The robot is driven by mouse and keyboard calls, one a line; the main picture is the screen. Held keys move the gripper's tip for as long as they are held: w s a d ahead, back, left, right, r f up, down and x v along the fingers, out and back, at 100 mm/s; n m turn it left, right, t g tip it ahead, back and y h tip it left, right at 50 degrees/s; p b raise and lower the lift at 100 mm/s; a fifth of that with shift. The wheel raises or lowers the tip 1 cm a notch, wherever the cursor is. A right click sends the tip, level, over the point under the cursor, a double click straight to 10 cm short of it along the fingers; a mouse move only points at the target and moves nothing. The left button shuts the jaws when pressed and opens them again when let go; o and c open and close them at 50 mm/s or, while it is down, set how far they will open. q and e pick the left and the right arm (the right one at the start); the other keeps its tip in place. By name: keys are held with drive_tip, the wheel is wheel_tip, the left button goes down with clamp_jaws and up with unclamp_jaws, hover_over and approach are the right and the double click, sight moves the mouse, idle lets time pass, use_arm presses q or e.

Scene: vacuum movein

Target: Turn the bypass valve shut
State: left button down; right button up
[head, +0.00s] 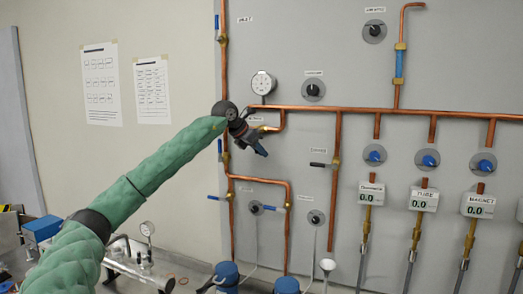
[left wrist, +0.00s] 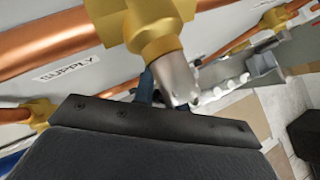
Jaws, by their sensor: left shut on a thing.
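My left gripper (head: 257,147) is at the copper pipework on the grey panel, shut on a valve handle that it mostly hides. Brass fitting (head: 268,128) shows just beside it on a short pipe branch. In the left wrist view, a brass valve body (left wrist: 155,32) with a silver stem (left wrist: 174,80) stands right in front of the gripper, with bits of blue beside the stem. A label reading SUPPLY (left wrist: 70,70) is to its left. I cannot read which label belongs to the held valve. The fingertips are hidden in the wrist view. My right gripper is out of view.
Blue-handled valves (head: 220,197) are on the pipes below. A pressure gauge (head: 263,83) is above. Blue knobs and white displays (head: 371,194) are at the right.

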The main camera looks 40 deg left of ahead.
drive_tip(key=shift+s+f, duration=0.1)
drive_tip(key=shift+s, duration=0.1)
use_arm(q)
drive_tip(key=c, duration=1.4)
unclamp_jaws()
drive_tip(key=shift+c, duration=0.2)
drive_tip(key=shift+a, duration=0.1)
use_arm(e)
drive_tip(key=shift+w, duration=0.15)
use_arm(q)
drive_tip(key=shift+s, duration=0.1)
